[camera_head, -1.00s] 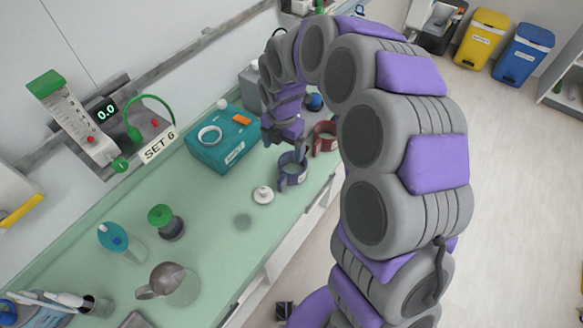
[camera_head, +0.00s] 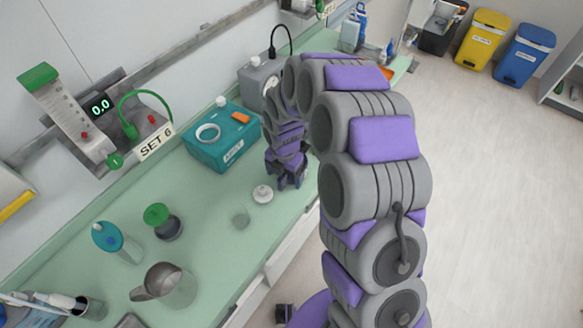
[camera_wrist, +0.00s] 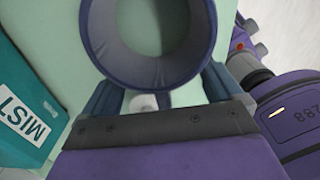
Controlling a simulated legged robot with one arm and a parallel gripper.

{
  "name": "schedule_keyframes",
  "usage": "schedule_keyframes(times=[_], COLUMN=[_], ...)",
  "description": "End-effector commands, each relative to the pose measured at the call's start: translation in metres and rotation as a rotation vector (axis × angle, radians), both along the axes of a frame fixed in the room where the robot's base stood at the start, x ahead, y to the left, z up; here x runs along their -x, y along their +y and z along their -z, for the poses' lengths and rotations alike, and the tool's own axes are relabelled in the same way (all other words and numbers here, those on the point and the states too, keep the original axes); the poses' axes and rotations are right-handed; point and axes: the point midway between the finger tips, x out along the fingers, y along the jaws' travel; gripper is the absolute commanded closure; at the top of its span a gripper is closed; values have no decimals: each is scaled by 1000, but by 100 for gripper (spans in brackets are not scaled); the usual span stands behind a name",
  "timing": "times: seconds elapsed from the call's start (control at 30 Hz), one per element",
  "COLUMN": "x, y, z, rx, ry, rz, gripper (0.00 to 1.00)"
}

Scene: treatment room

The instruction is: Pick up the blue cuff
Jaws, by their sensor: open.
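The blue cuff (camera_wrist: 150,76) is a round, open ring, dark blue-grey, at the top of the wrist view. Green counter shows through its middle. My gripper (camera_wrist: 160,90) is open, with one finger at each side of the cuff's near wall. I cannot tell whether the fingers touch it. In the head view my gripper (camera_head: 290,180) is low over the counter's right edge and hides most or all of the cuff.
A teal box (camera_head: 215,157) with a white ring (camera_head: 208,133) on top stands left of my gripper. A white lid (camera_head: 262,194) lies close by. A metal jug (camera_head: 168,286) and green-topped jar (camera_head: 160,220) stand nearer on the green counter (camera_head: 205,205).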

Motion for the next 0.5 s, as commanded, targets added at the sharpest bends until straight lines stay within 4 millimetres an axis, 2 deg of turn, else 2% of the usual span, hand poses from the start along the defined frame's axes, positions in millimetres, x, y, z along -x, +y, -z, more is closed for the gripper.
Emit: schedule_keyframes(times=[0.1, 0.33, 0.5], x=[0, 0, 0], y=[0, 0, 0], z=[12, 12, 12], rx=[-1, -1, -1], ry=[-2, -3, -3], rz=[0, 0, 0], gripper=[7, 8, 24])
